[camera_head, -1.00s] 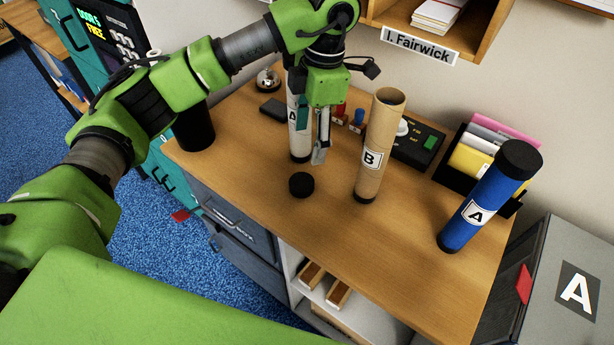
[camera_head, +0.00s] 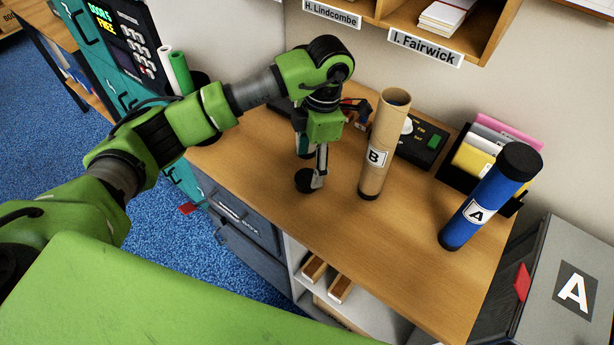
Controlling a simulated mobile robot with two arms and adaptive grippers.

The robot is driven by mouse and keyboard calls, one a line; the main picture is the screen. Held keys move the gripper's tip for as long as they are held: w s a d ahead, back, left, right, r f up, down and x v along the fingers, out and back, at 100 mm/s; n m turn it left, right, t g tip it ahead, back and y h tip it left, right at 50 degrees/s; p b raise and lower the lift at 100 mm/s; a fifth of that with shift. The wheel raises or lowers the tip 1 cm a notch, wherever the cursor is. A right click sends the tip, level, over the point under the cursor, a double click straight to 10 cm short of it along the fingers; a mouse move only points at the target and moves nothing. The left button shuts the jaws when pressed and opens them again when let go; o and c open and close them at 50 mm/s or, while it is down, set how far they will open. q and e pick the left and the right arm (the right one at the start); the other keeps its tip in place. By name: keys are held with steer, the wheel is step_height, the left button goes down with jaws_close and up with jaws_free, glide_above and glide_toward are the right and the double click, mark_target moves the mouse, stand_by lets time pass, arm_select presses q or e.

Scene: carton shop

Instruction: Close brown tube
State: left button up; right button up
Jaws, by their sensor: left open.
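The brown tube (camera_head: 383,143) with a "B" label stands upright on the wooden desk, its top open and its bottom end black. A small black cap (camera_head: 304,181) lies on the desk to the left of the tube. My left gripper (camera_head: 314,178) points down at the cap, its fingers open and partly in front of it. I cannot tell whether the fingers touch the cap. My right gripper is not in view.
A blue tube (camera_head: 481,204) with a black cap and an "A" label stands at the right. A black file holder (camera_head: 462,180) and a control box (camera_head: 421,140) stand behind. The desk front (camera_head: 400,240) is clear. A grey box (camera_head: 580,262) marked "A" is at far right.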

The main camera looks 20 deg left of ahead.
mark_target(308, 178)
arm_select(q)
steer(key=f+p, duration=0.2)
steer(key=f, duration=0.1)
steer(key=f+p, duration=0.1)
steer(key=shift+s+a+f, duration=0.1)
steer(key=shift+a+f, duration=0.1)
steer(key=shift+a, duration=0.05)
steer(key=shift+f, duration=0.4)
steer(key=c, duration=0.8)
